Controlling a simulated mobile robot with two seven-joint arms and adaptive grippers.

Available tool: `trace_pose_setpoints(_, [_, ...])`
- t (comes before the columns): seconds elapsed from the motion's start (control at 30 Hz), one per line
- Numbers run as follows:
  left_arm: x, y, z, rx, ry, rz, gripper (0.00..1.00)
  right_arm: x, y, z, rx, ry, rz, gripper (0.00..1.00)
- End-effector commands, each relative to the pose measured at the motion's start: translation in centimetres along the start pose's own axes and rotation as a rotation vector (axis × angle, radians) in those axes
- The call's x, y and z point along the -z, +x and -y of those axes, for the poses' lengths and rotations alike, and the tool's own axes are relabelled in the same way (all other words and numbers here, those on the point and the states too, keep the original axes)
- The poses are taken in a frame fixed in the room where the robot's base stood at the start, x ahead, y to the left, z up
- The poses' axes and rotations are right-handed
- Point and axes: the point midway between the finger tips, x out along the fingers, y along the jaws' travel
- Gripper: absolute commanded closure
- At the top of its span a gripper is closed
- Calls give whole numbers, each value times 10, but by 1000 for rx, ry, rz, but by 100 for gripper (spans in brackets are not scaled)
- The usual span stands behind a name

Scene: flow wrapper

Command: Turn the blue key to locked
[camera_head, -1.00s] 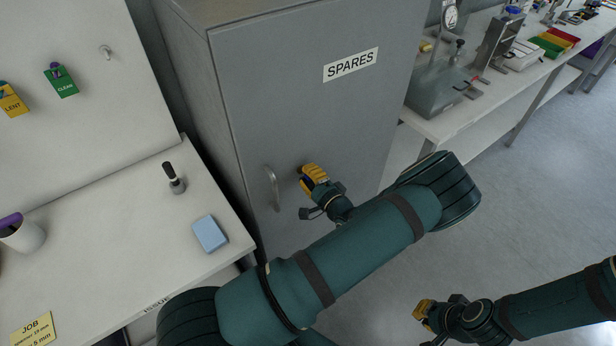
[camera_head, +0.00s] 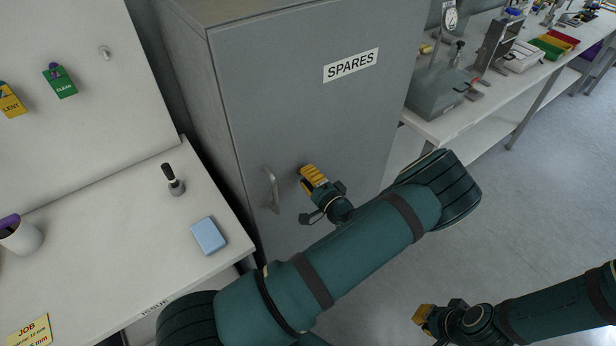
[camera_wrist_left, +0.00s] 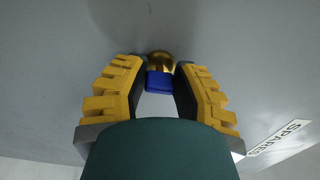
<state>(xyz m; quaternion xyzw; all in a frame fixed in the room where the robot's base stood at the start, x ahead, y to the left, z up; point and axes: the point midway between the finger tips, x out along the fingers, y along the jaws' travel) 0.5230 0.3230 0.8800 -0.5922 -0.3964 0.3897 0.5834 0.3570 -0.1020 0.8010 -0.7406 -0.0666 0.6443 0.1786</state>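The blue key (camera_wrist_left: 160,82) sits in a round brass lock (camera_wrist_left: 159,60) on the grey cabinet door, seen in the left wrist view. My left gripper (camera_wrist_left: 160,80) has one yellow finger on each side of the key, with the dark pads against its sides. In the head view my left gripper (camera_head: 308,178) is at the door just right of the handle, and its fingers hide the key. My right gripper (camera_head: 422,316) is low at the right, away from the cabinet, and its finger opening cannot be made out.
The grey cabinet (camera_head: 290,90) has a SPARES label (camera_head: 351,65) and a vertical bar handle (camera_head: 269,190) close to my left gripper. A white table (camera_head: 110,240) with a blue block (camera_head: 208,236) stands at left. A workbench (camera_head: 450,120) stands at right, with open floor in front.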

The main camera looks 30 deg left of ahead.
Motion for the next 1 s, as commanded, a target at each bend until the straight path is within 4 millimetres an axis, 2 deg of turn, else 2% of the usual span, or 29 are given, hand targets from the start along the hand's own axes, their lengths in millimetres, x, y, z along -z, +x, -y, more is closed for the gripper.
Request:
trace_pose_setpoints(0.03, [-1,1,0,1,0,2,53,0,0,0,0,0,0,100])
trace_pose_setpoints(0.07, [-1,0,0,1,1,2,43,0,0,0,0,0,0,100])
trace_pose_setpoints(0.47, [0,-5,0,-1,1,-1,43,0,0,0,0,0,-1,100])
trace_pose_setpoints(0.57, [1,-17,0,-2,0,-2,43,0,0,0,0,0,-1,100])
trace_pose_setpoints(1.0, [1,-100,0,0,0,-2,43,0,0,0,0,0,0,100])
